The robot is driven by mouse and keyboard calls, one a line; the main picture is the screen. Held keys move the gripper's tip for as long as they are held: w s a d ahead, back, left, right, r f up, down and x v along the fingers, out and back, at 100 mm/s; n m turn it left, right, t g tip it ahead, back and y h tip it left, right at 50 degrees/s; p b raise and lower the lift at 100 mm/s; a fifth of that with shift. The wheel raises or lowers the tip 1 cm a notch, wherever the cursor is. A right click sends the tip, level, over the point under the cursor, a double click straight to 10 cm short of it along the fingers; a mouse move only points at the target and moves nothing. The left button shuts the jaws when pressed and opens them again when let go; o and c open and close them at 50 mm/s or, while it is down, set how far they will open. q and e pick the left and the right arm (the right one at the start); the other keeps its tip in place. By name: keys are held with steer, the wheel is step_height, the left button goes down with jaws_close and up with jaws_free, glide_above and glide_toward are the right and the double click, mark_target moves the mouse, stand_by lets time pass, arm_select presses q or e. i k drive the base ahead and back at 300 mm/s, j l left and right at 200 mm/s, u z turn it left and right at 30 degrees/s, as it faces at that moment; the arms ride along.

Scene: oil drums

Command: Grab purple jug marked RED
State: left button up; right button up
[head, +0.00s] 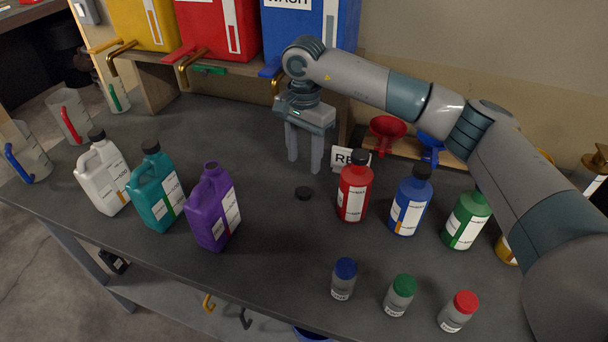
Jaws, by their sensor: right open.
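The purple jug (213,208) stands upright on the dark table, left of the picture's middle. It has a handle on its left side, a white label on its right side and an open-looking neck. The label's writing is too small to read. My right gripper (304,158) points down, open and empty, to the right of the jug and farther back, apart from it. A white card (343,159) showing "RE" stands behind the red bottle (354,190), which partly hides it. My left gripper is not in view.
A teal jug (155,190) and a white jug (102,177) stand left. Blue (409,203) and green (465,221) bottles stand right. Several small capped jars line the front. Colored drums (219,28) stand behind.

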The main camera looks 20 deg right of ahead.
mark_target(212, 210)
steer(key=k+j, duration=0.2)
steer(key=k, duration=0.3)
steer(key=k+j, duration=0.15)
steer(key=k, duration=0.3)
steer(key=k+j, duration=0.2)
steer(key=k, duration=0.3)
